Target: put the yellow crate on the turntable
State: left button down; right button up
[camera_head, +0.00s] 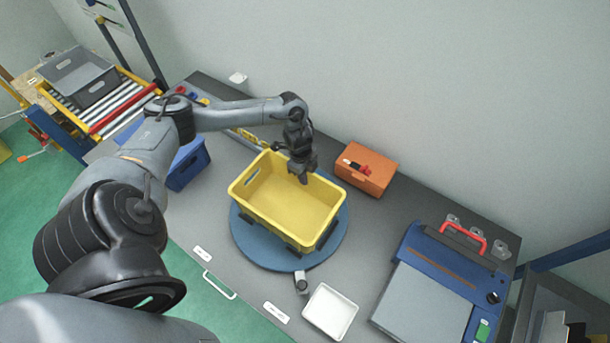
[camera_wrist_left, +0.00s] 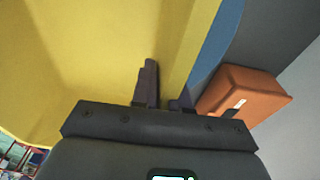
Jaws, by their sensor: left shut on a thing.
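The yellow crate (camera_head: 283,205) is empty and sits over the blue round turntable (camera_head: 262,251) in the head view. Whether its base rests fully on the disc I cannot tell. My left gripper (camera_head: 303,180) is at the crate's far long wall, shut on its rim. In the left wrist view the two dark fingers (camera_wrist_left: 166,92) straddle the yellow wall (camera_wrist_left: 105,62), and part of the blue turntable (camera_wrist_left: 214,52) shows beyond it. My right gripper is in neither view.
An orange box (camera_head: 367,172) stands right of the crate, close to my left gripper. A blue bin (camera_head: 188,165) is at the left. A white tray (camera_head: 330,311) lies at the front, and a blue machine with a red handle (camera_head: 436,280) stands at the right.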

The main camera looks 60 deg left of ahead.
pick_arm(q)
jog(key=shift+f, duration=0.15)
jog(key=c, duration=1.6)
grip_release()
jog(key=shift+f, duration=0.1)
jog(key=o, duration=0.5)
jog(key=shift+r, duration=0.2)
jog(key=r, duration=0.4)
jog(key=a+r, duration=0.1)
jog(key=r, duration=0.7)
jog(key=shift+s+a, duration=0.2)
jog(key=shift+s, duration=0.1)
